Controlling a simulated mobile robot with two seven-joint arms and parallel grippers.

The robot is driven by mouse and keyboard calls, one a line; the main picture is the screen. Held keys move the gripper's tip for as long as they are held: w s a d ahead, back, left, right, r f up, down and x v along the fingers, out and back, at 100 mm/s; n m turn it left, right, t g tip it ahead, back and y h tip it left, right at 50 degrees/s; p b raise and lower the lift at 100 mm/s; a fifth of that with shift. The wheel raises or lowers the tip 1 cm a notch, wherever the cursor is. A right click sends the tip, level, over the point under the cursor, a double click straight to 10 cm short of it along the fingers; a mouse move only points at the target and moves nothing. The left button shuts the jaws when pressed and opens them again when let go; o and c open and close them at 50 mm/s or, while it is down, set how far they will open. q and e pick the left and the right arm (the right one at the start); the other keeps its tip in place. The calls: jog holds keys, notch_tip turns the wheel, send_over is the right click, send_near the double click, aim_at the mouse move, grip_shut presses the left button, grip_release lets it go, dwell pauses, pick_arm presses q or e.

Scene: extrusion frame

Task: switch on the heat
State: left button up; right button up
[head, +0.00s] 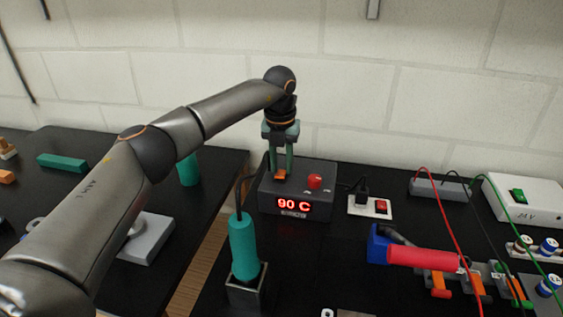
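A dark grey heat control box (325,208) stands on the black table near the wall. Its front display (295,206) is lit red and reads "90 C". A red knob (315,182) sits on its top at the right. A small orange switch (280,174) is on its top at the left. My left gripper (281,169) points down at this switch, its tips at or just above it. A gap shows between its fingers; whether they touch the switch is unclear. My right gripper is not in view.
A teal-handled tool (243,246) stands upright in a metal holder (246,288) in front of the box. A power strip with a red switch (381,206), a white 24 V supply (525,197) and a red cylinder (422,257) lie to the right.

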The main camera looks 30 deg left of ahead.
aim_at(280, 175)
pick_arm(q)
jog(key=o, duration=0.4)
jog(key=r, duration=0.4)
jog(key=s+r, duration=0.1)
jog(key=r, duration=0.7)
jog(key=shift+s+d+r, duration=0.15)
jog(key=shift+r, duration=0.05)
